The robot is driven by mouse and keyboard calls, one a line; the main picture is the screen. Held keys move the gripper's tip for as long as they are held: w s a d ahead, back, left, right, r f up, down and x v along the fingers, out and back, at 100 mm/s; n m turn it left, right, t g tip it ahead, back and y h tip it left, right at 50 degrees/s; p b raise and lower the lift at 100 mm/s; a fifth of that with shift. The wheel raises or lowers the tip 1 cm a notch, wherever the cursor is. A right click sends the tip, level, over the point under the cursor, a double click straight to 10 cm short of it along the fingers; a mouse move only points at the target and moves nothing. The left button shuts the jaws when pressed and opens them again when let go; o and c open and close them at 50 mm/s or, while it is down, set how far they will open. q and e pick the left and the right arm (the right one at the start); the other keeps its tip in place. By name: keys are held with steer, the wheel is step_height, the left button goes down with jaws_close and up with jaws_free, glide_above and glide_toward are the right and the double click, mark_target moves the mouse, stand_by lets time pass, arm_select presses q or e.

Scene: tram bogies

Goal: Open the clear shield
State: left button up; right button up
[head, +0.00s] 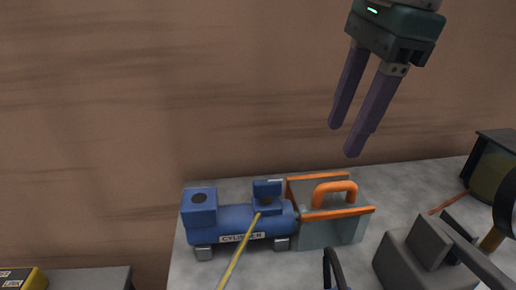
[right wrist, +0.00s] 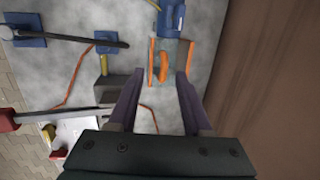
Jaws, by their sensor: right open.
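The clear shield (head: 338,232) is a see-through grey panel with orange edge strips, on the grey surface beside the blue cylinder (head: 236,219). Its orange handle (head: 334,187) arches over the top. I cannot tell whether it stands open or closed. My right gripper (head: 343,141) is open and empty, in the air above the shield and apart from it. In the right wrist view, my right gripper's fingers (right wrist: 158,74) point toward the shield, and the orange handle (right wrist: 163,68) shows just beyond and between the fingertips. My left gripper is not in view.
A brown wall (head: 100,120) rises behind the work surface. Grey block parts (head: 415,255) stand right of the shield, and a dark box (head: 490,165) stands at far right. A yellow rod (head: 238,256) crosses in front of the cylinder. The air around the gripper is clear.

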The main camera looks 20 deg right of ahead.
mark_target(340, 184)
steer(key=shift+h, duration=0.7)
steer(key=d+f, duration=0.1)
steer(key=f, duration=0.2)
steer(key=w+d+f, duration=0.1)
steer(key=f, duration=0.3)
steer(key=w+d+f+b, duration=0.1)
steer(key=f, duration=0.2)
steer(key=shift+w+d+f, duration=0.1)
steer(key=shift+w+f, duration=0.05)
jaws_close()
stand_by(0.5)
